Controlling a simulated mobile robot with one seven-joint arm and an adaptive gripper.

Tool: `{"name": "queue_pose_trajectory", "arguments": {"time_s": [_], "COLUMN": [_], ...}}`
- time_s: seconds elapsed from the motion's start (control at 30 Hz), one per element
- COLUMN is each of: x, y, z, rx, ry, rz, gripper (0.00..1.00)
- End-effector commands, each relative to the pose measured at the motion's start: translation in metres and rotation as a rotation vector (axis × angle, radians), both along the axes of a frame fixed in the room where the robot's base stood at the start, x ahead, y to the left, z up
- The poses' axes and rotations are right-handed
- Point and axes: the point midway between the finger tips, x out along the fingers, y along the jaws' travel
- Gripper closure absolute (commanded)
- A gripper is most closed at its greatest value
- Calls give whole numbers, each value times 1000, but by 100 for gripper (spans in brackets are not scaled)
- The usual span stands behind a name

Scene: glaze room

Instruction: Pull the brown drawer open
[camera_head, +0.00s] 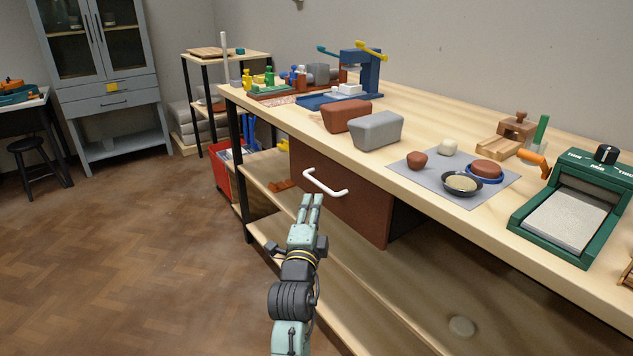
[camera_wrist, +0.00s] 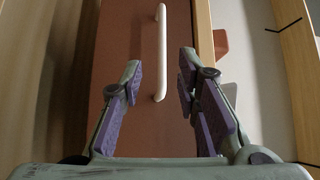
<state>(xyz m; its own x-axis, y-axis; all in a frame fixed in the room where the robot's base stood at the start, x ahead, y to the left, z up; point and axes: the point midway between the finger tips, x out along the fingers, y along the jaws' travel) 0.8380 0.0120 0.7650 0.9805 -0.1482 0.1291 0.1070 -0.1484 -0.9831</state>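The brown drawer (camera_head: 350,208) hangs under the wooden workbench, with a white bar handle (camera_head: 324,182) on its front. In the wrist view the drawer front (camera_wrist: 125,45) fills the middle, and the handle (camera_wrist: 161,55) runs upright in the picture. My gripper (camera_head: 311,202) is just in front of the drawer, close below the handle in the head view. In the wrist view my gripper (camera_wrist: 158,78) is open, with its purple-padded fingers apart and the lower end of the handle between their tips. I see no finger touching the handle.
The bench top (camera_head: 420,205) above carries a brown block (camera_head: 346,116), a grey block (camera_head: 377,131), a grey mat (camera_head: 413,182) with small bowls, and a green machine (camera_head: 570,215). A lower shelf (camera_head: 375,290) runs beneath. A red bin (camera_head: 222,168) stands at the bench's far end.

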Motion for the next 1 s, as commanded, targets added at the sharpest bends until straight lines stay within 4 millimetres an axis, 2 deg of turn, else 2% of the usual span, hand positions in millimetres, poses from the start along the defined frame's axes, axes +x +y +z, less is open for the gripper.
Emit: {"name": "queue_pose_trajectory", "arguments": {"time_s": [0.3, 0.5, 0.67, 0.93, 1.0], "x": [58, 85, 94, 95, 95], "y": [-9, -12, -14, -13, -13], "z": [12, 15, 15, 15, 15], "rx": [1, 0, -2, -2, -2], "ry": [-1, -3, -3, -3, -3], "rz": [0, 0, 1, 2, 2], "gripper": [70, 70, 70, 70, 75]}}
